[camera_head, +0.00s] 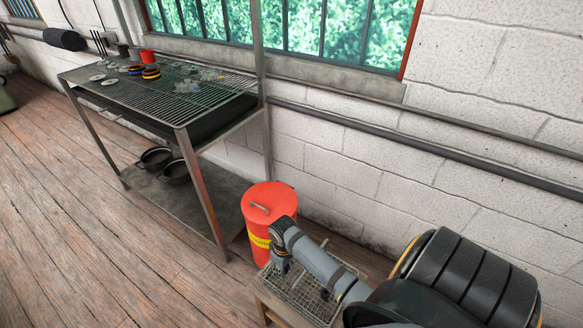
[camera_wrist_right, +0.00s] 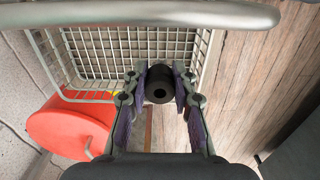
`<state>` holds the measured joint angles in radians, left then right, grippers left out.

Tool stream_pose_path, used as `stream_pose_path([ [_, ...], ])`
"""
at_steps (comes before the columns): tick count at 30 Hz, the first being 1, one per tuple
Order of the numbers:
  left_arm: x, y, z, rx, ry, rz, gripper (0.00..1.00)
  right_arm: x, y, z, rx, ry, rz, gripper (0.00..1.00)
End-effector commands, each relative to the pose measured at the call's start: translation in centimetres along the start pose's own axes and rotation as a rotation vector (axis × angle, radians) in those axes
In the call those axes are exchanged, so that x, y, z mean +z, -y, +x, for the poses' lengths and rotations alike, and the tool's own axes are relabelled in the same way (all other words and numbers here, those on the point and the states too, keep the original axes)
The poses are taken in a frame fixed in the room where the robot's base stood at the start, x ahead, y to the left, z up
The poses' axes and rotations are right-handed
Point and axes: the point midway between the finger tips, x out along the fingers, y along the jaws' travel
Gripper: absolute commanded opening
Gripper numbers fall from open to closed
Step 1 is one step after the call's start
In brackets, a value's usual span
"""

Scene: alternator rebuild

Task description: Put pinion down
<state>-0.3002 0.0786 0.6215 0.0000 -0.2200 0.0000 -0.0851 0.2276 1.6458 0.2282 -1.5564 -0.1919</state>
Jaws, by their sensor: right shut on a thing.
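The pinion (camera_wrist_right: 158,92), a short dark cylinder with a hole in its end, sits between the purple-padded fingers of my right gripper (camera_wrist_right: 159,80) in the right wrist view. The gripper is shut on it. In the head view my right gripper (camera_head: 281,265) is small, beside the red bin and near a wire basket (camera_head: 318,310); the pinion cannot be made out there. In the right wrist view the wire basket (camera_wrist_right: 100,42) lies beyond the pinion; I cannot tell the height between them. My left gripper is not in view.
The red bin (camera_head: 268,196) with a lid handle stands close by my right gripper; it also shows in the right wrist view (camera_wrist_right: 68,132). A metal rack (camera_head: 195,118) holds discs and small parts on its grate, with pots (camera_head: 176,172) below. Wooden floor (camera_head: 60,230) is clear at left.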

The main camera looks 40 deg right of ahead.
Motion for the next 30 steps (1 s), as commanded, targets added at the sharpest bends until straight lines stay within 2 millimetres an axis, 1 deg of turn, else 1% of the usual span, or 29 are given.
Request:
stream_pose_path([
  [1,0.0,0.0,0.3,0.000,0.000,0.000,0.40,0.3,-0.5,0.7,0.000,0.002,0.000,0.00],
  [3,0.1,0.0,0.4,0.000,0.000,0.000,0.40,0.5,-0.9,1.3,0.001,0.000,0.000,0.00],
  [9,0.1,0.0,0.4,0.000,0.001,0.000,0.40,0.8,-1.2,1.8,-0.001,-0.001,0.000,0.00],
  [11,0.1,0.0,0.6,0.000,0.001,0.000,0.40,1.0,-1.5,2.2,0.000,0.000,0.000,0.00],
  [13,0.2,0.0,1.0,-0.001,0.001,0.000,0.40,1.4,-2.0,3.5,0.000,0.003,0.001,0.00],
  [15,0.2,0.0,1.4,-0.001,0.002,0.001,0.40,1.2,-1.8,4.8,-0.003,0.001,0.002,0.00],
  [18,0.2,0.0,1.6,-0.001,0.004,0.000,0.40,1.2,-1.8,5.7,-0.002,0.000,0.000,0.00],
  [26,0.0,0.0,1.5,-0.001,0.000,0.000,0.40,1.2,-1.8,5.7,0.000,-0.001,-0.001,0.00],
  [29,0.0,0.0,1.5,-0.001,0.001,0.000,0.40,1.2,-1.8,6.0,0.000,-0.001,-0.001,0.00],
  [30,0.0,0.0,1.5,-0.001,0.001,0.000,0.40,1.2,-1.8,6.0,0.000,-0.001,-0.001,0.30],
])
